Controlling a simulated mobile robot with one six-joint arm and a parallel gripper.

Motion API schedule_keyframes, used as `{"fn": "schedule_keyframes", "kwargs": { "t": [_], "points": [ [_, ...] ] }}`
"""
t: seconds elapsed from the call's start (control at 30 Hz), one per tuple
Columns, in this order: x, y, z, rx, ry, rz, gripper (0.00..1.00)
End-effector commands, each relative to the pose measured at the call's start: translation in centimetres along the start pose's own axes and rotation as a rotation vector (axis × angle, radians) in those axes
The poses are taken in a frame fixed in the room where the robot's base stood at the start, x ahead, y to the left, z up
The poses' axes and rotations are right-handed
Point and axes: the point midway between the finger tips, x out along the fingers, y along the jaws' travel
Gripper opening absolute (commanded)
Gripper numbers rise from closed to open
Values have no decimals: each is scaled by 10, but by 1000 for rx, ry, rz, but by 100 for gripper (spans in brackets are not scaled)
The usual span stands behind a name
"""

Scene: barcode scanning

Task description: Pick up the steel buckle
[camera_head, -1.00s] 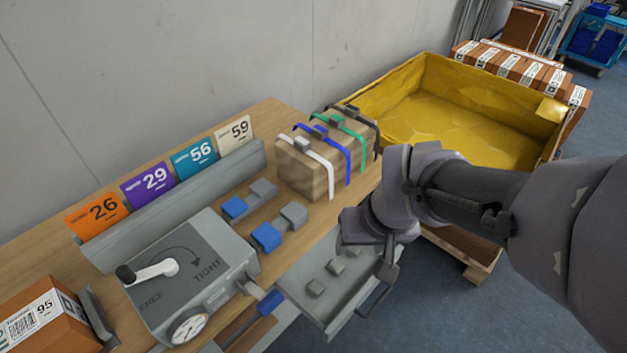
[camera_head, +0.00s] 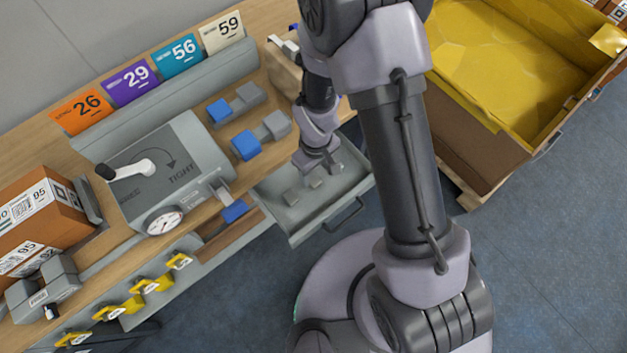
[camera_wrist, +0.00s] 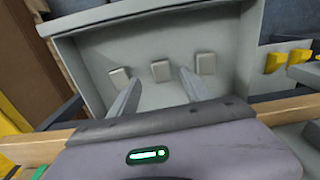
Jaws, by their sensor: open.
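Several small grey blocks, which look like steel buckles, lie in a pulled-out grey drawer (camera_head: 300,222). In the head view they are the left buckle (camera_head: 291,198), the middle buckle (camera_head: 315,183) and the right buckle (camera_head: 336,168), partly beside my gripper (camera_head: 320,164). The wrist view shows three in a row: one buckle (camera_wrist: 119,77), a middle buckle (camera_wrist: 160,71) and another buckle (camera_wrist: 205,63). My gripper (camera_wrist: 159,78) is open and empty, its fingers pointing into the drawer. The middle buckle appears between the fingertips in the wrist view; I cannot tell the height above it.
The bench holds a grey tensioner box (camera_head: 165,180) with a crank, blue-and-grey clamps (camera_head: 245,146) and numbered cards (camera_head: 131,85). A strapped wooden block is mostly hidden behind my arm. A yellow-lined crate (camera_head: 500,75) stands at right. Yellow-tagged parts (camera_head: 152,284) hang along the bench front.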

Motion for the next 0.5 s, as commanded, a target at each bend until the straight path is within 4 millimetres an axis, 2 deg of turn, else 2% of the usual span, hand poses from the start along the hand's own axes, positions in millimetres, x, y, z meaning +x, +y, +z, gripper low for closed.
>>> {"fn": "schedule_keyframes", "kwargs": {
  "t": [0.23, 0.43, 0.5],
  "points": [
    [48, -4, 3, -1, -3, -1, 56],
    [47, -4, 2, 0, -1, 0, 56],
    [47, -4, 2, 0, -1, 0, 45]
  ]
}}
